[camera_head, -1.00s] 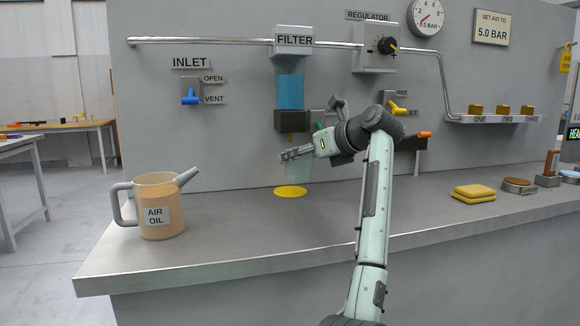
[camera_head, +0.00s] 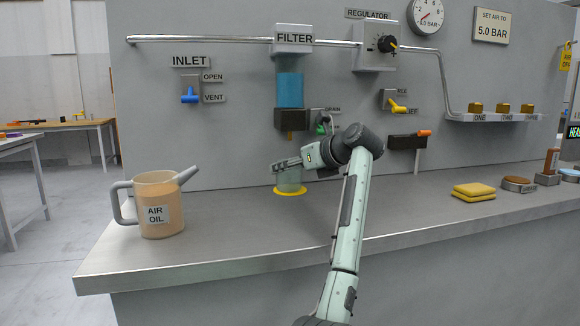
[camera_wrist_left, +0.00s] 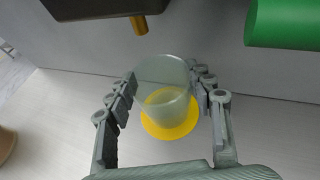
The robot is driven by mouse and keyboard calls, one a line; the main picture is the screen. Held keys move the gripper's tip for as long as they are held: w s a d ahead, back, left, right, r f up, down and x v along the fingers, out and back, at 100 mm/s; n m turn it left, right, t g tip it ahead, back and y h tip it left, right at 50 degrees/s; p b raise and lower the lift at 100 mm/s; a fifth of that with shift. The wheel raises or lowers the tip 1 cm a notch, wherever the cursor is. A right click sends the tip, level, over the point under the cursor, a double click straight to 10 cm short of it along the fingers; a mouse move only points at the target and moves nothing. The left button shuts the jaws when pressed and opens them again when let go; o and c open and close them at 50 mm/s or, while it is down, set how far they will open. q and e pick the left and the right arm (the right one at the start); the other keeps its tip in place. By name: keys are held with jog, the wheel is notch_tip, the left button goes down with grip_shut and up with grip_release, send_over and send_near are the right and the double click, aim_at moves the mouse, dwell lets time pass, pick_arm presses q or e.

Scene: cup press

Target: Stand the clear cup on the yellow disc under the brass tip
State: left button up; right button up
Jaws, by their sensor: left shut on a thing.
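My left gripper (camera_head: 284,165) is shut on the clear cup (camera_head: 289,181), with fingers on both sides of it in the left wrist view (camera_wrist_left: 164,80). The cup (camera_wrist_left: 163,72) is upright, see-through and looks empty. It is over the yellow disc (camera_head: 278,191), with its base at or just above the disc; I cannot tell whether they touch. In the wrist view the disc (camera_wrist_left: 165,132) shows around the cup's base. The brass tip (camera_head: 290,136) points down from the dark block under the filter, above the cup. It also shows in the wrist view (camera_wrist_left: 139,25). My right gripper is not in view.
A green handle (camera_wrist_left: 285,24) is close to the gripper's right in the wrist view. The air oil can (camera_head: 158,205) stands at the counter's left. Yellow cloths (camera_head: 474,191) lie at the right. The front middle of the counter (camera_head: 230,235) is clear.

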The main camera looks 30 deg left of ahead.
pick_arm(q)
jog(key=o, duration=1.1)
jog(key=shift+f, duration=0.1)
jog(key=shift+o, duration=0.2)
jog(key=shift+r, duration=0.25)
jog(key=v, duration=1.2)
